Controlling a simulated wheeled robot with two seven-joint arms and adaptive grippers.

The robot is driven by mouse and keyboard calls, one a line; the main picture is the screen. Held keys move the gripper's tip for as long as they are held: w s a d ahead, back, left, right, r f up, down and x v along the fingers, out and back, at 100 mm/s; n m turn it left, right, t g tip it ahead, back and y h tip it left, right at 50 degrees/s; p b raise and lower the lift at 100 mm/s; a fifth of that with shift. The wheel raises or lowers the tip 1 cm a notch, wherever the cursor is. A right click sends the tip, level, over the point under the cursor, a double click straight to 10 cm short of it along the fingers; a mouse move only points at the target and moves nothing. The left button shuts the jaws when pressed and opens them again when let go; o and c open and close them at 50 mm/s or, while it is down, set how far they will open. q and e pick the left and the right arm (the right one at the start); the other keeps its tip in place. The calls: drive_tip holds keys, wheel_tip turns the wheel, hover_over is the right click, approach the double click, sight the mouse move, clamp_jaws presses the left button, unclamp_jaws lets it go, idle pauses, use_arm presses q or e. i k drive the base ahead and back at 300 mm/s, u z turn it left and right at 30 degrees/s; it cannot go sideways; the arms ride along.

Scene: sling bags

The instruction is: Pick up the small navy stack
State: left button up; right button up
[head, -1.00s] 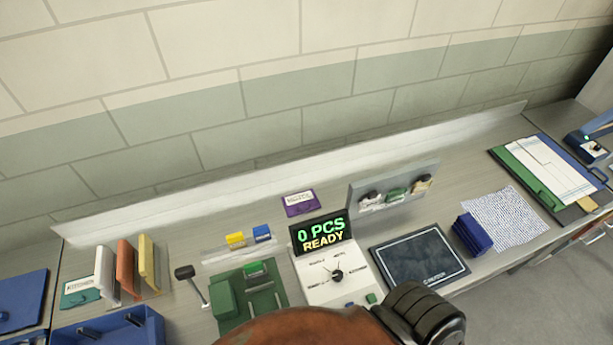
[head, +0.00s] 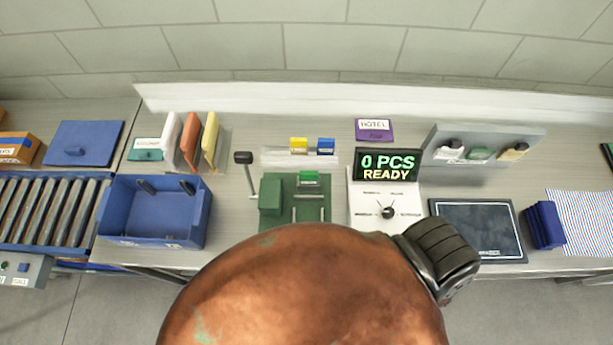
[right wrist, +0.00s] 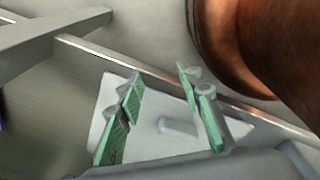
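A small navy stack (head: 543,226) stands on the grey counter at the right of the head view, between a dark framed pad (head: 478,230) and a blue-and-white striped sheet (head: 590,222). Nothing touches it from above. My right gripper (right wrist: 159,105) shows in the right wrist view with its green-padded fingers apart and nothing between them. A metal edge runs behind the fingers. The stack is not clearly seen in that view. My left gripper is in neither view.
A display reading "0 PCS READY" (head: 388,165) tops a white dial unit (head: 372,205). A green press (head: 285,205) with a lever stands left of it. A blue bin (head: 150,228) and roller conveyor (head: 48,212) are farther left. A grey rack (head: 482,146) stands behind the pad.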

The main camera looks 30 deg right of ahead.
sight(543, 217)
drive_tip(key=z, duration=1.95)
drive_tip(key=k, duration=0.7)
drive_tip(key=z, duration=1.1)
